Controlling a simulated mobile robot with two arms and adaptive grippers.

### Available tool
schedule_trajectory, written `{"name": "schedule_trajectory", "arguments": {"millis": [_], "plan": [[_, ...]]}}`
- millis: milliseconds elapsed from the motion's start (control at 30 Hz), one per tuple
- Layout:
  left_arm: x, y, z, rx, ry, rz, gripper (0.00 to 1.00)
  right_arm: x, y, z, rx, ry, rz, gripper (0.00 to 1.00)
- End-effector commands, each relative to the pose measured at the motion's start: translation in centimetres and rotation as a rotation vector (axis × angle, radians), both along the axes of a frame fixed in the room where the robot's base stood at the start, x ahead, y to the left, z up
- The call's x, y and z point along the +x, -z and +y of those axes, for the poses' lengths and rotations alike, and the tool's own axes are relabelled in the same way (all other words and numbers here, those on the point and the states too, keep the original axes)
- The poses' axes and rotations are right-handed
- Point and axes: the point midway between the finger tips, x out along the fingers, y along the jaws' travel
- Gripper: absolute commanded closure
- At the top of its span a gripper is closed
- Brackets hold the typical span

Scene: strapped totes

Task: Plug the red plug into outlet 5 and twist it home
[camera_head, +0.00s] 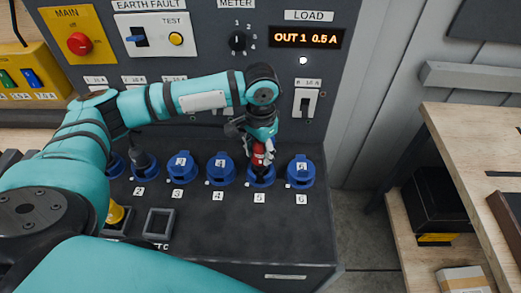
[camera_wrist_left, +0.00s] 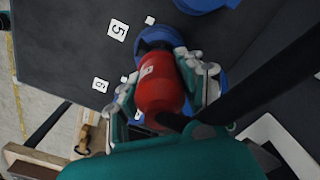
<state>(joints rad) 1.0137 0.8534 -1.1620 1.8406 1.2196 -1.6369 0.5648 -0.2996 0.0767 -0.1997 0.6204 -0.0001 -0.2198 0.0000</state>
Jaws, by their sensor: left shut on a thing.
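The red plug (camera_head: 258,158) is held in my left gripper (camera_head: 262,150), with its nose pointing down at the blue outlet 5 (camera_head: 262,180). In the left wrist view the gripper (camera_wrist_left: 170,85) is shut around the red plug (camera_wrist_left: 160,92), with a finger on each side. The plug's dark front end meets the blue ring of outlet 5 (camera_wrist_left: 153,36), beside the "5" label. I cannot tell how deep it sits or how far it is turned. The gripper and plug hide part of the outlet. My right gripper is not in view.
Blue outlet 6 (camera_head: 301,172) is close on the right, outlet 4 (camera_head: 220,170) close on the left. A dark plug (camera_head: 143,163) stands at outlet 2. A yellow plug (camera_head: 115,212) and an empty square holder (camera_head: 158,223) are in front. The display (camera_head: 306,38) reads "OUT 1 0.5 A".

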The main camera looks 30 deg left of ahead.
Motion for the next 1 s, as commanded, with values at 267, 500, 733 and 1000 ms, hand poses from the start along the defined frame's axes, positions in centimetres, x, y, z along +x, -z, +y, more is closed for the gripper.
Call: {"name": "schedule_trajectory", "arguments": {"millis": [267,500,733,1000], "plan": [[0.0,0.4,0.0,-0.001,0.000,0.000,0.99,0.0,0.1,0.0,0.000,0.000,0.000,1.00],[0.0,0.8,0.0,-0.001,0.000,0.000,0.99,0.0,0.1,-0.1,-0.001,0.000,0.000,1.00],[0.0,1.1,0.0,0.000,0.000,-0.001,0.99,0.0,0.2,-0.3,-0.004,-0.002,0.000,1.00],[0.0,1.5,0.0,0.000,0.000,-0.001,0.99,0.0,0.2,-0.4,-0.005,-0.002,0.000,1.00]]}}
